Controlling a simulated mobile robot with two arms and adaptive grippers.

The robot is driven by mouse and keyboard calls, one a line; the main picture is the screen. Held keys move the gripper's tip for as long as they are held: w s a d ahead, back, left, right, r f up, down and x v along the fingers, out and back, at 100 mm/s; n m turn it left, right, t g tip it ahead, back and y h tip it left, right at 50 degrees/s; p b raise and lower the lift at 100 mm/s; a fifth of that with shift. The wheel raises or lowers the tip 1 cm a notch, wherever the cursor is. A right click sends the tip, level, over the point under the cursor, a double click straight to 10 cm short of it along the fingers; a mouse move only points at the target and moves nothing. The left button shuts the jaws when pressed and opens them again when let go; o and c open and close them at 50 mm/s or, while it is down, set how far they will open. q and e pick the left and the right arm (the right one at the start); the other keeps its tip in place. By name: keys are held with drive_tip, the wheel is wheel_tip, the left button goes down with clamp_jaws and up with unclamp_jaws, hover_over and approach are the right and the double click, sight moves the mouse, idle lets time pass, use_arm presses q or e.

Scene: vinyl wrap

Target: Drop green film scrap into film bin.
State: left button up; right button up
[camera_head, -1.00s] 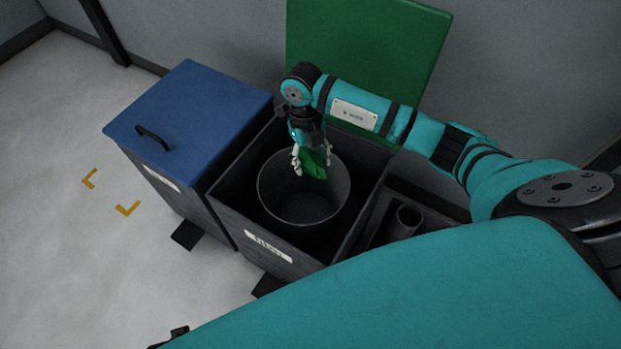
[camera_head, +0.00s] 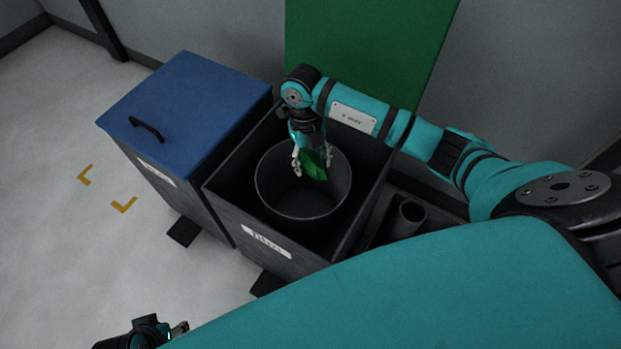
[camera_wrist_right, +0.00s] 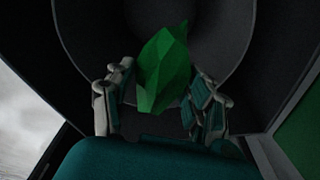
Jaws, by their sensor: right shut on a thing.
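The green film scrap (camera_head: 314,165) is a small crumpled, faceted piece. My right gripper (camera_head: 312,170) is shut on it and holds it over the round dark bucket (camera_head: 303,203) inside the open dark bin. In the right wrist view the scrap (camera_wrist_right: 164,70) sits between the fingers (camera_wrist_right: 160,105), with the bucket's inside beyond it. The film bin (camera_head: 225,210) has a white label on its front, too blurred to read surely, and a raised green lid (camera_head: 365,50) behind it. My left gripper (camera_head: 178,328) shows only partly at the bottom edge; its opening is unclear.
A bin with a closed blue lid (camera_head: 190,105) and black handle stands directly left of the open bin. A dark compartment with a tube (camera_head: 408,214) lies to the right. Yellow floor marks (camera_head: 124,205) are on clear pale floor at left.

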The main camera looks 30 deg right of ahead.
drive_tip(key=o, duration=0.9)
drive_tip(key=shift+o, duration=0.2)
drive_tip(key=shift+r, duration=0.1)
wheel_tip(320, 180, up, 12)
drive_tip(key=w, duration=0.1)
drive_tip(key=shift+w, duration=0.4)
drive_tip(key=shift+a+f, duration=0.1)
drive_tip(key=shift+f, duration=0.1)
